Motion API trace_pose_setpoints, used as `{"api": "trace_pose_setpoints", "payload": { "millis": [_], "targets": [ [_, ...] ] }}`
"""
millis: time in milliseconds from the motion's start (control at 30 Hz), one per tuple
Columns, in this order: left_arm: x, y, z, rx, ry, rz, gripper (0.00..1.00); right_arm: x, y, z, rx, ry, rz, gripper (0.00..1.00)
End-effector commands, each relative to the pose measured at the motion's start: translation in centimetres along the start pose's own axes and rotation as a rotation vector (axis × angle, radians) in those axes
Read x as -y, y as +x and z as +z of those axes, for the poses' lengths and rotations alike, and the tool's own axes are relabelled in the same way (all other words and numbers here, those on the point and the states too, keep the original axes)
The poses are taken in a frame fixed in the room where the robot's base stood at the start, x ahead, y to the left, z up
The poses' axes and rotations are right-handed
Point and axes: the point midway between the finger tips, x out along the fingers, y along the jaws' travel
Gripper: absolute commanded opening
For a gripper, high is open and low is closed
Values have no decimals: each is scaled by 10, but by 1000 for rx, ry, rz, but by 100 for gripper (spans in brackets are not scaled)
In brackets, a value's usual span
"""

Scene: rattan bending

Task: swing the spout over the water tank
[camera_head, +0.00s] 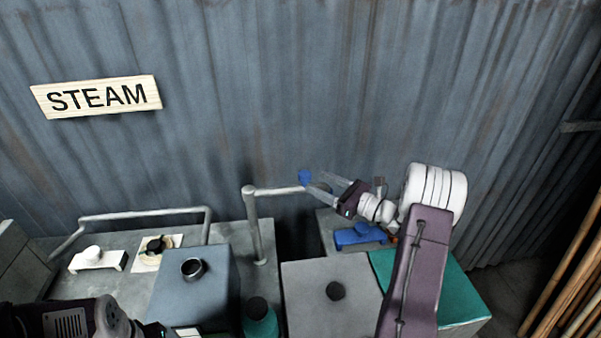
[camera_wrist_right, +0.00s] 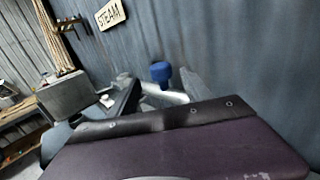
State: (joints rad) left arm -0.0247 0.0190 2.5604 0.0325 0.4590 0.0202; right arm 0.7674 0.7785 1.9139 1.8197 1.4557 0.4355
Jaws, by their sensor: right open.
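The spout (camera_head: 275,191) is a grey pipe running right from the top of an upright post (camera_head: 254,228). A blue knob (camera_head: 305,177) stands at its free end. My right gripper (camera_head: 308,187) is open, its fingers around the spout's end by the knob; contact is unclear. The right wrist view shows the blue knob (camera_wrist_right: 161,71) upright just beyond the open fingers. A blue-grey box (camera_head: 220,280) with a dark round neck (camera_head: 194,269) stands left of the post; I cannot tell whether it is the water tank. Only part of my left arm shows, lower left.
A grey box (camera_head: 308,290) with a dark round knob stands in front. A teal-topped block (camera_head: 455,290) and a blue fixture (camera_head: 358,236) are to the right. A low pipe rail (camera_head: 150,213), white fixture (camera_head: 97,260) and teal bottle (camera_head: 260,322) are left. A corrugated wall (camera_head: 300,90) closes the back.

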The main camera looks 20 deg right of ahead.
Motion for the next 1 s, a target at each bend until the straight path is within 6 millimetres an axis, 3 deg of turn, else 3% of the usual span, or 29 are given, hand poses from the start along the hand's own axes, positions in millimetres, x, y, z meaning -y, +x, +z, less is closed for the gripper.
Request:
{"api": "trace_pose_setpoints", "payload": {
  "millis": [100,300,633,833,1000],
  "targets": [
    [0,-18,-2,-1,0,0,36,-2,27,5,-2,2,5,57],
    [-1,-30,-3,-1,0,0,36,-1,56,3,-2,0,4,57],
    [-1,-30,-3,0,0,0,36,-1,63,0,-3,-1,1,57],
    [-1,-30,-3,-1,0,0,36,-1,62,0,-3,-1,1,1],
    [-1,-30,-3,-1,0,0,36,-1,62,0,-3,-2,1,0]
  ]
}}
